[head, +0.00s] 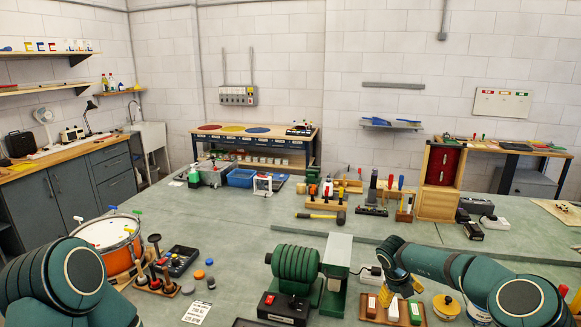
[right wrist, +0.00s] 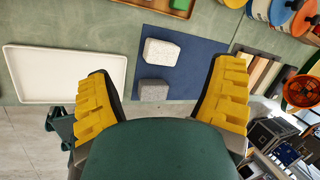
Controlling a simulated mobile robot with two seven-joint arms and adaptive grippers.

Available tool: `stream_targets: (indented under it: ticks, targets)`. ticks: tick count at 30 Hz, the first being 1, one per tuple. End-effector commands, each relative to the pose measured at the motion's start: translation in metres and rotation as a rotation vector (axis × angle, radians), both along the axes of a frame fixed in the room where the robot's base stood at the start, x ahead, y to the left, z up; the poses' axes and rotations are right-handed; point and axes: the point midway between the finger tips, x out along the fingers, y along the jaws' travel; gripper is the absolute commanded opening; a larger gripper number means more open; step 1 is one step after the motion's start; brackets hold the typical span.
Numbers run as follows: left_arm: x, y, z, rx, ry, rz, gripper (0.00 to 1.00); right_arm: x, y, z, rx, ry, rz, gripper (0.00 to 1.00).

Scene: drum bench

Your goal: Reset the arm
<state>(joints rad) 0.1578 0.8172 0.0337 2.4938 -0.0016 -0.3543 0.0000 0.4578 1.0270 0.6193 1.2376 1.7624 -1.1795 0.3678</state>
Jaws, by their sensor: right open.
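My right gripper (right wrist: 165,75) is open in the right wrist view, its two yellow ridged fingers wide apart with nothing between them.
In the right wrist view a white tray (right wrist: 65,72) lies left of the mat. In the head view an orange drum (head: 112,240) stands beside my left arm. A green ribbed machine (head: 297,263) stands at the front middle. Tool racks (head: 372,210) stand farther back. Bare bench (head: 235,235) lies between.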

Motion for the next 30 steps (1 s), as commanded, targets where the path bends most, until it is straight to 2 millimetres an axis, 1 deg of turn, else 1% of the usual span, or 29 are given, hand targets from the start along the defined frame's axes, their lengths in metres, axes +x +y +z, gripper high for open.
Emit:
stream_targets:
  ticks: [1, 5, 8, 9, 11, 12, 14, 15, 17, 18, 20, 21, 23, 24, 26, 27, 29, 30]
  targets:
    - [0.000, 0.000, 0.000, 0.000, 0.000, 0.000, 0.47, 0.000, 0.006, -0.004, -0.066, -0.010, 0.103, 0.83]
    - [-0.001, 0.000, 0.000, 0.000, 0.001, 0.000, 0.47, -0.002, 0.028, -0.017, -0.239, -0.036, 0.431, 0.83]
    - [-0.001, 0.000, 0.000, 0.000, 0.001, 0.000, 0.47, -0.009, 0.054, -0.029, -0.359, -0.047, 0.732, 0.83]
    - [-0.001, 0.000, 0.000, 0.000, 0.001, 0.000, 0.47, -0.014, 0.066, -0.034, -0.399, -0.049, 0.856, 0.83]
    - [-0.001, 0.000, 0.000, 0.000, 0.001, 0.000, 0.47, -0.026, 0.085, -0.044, -0.448, -0.048, 1.046, 0.83]
    - [-0.001, 0.000, 0.000, 0.000, 0.001, 0.000, 0.47, -0.037, 0.099, -0.051, -0.474, -0.045, 1.174, 0.83]
    - [0.000, 0.000, 0.000, 0.000, 0.001, 0.000, 0.47, -0.057, 0.119, -0.062, -0.502, -0.039, 1.367, 0.83]
    - [0.000, 0.000, 0.000, 0.000, 0.001, 0.000, 0.47, -0.073, 0.133, -0.070, -0.514, -0.035, 1.498, 0.83]
    - [0.000, 0.000, 0.000, 0.000, 0.001, 0.000, 0.47, -0.102, 0.152, -0.081, -0.519, -0.026, 1.696, 0.83]
    - [-0.001, 0.000, 0.000, 0.000, 0.001, 0.000, 0.47, -0.123, 0.164, -0.088, -0.515, -0.021, 1.823, 0.83]
    - [-0.001, 0.000, 0.000, 0.000, 0.001, 0.000, 0.47, -0.158, 0.180, -0.097, -0.498, -0.014, 2.009, 0.83]
    - [-0.001, 0.000, 0.000, 0.000, 0.001, 0.000, 0.47, -0.181, 0.188, -0.102, -0.482, -0.009, 2.119, 0.83]
    - [-0.001, 0.000, 0.000, 0.000, 0.001, 0.000, 0.47, -0.213, 0.198, -0.108, -0.452, -0.007, 2.264, 0.83]
    - [-0.001, 0.000, 0.000, 0.000, 0.001, 0.000, 0.47, -0.234, 0.203, -0.110, -0.431, -0.006, 2.353, 0.83]
    - [-0.001, 0.000, 0.000, 0.000, 0.001, 0.000, 0.47, -0.264, 0.209, -0.113, -0.394, -0.006, 2.473, 0.83]
    - [-0.001, 0.000, 0.000, 0.000, 0.001, 0.000, 0.47, -0.282, 0.212, -0.114, -0.369, -0.009, 2.547, 0.83]
    - [-0.001, 0.000, 0.000, 0.000, 0.001, 0.000, 0.47, -0.311, 0.215, -0.114, -0.327, -0.012, 2.651, 0.83]
    - [-0.001, 0.000, 0.000, 0.000, 0.001, 0.000, 0.47, -0.329, 0.217, -0.114, -0.297, -0.016, 2.717, 0.83]
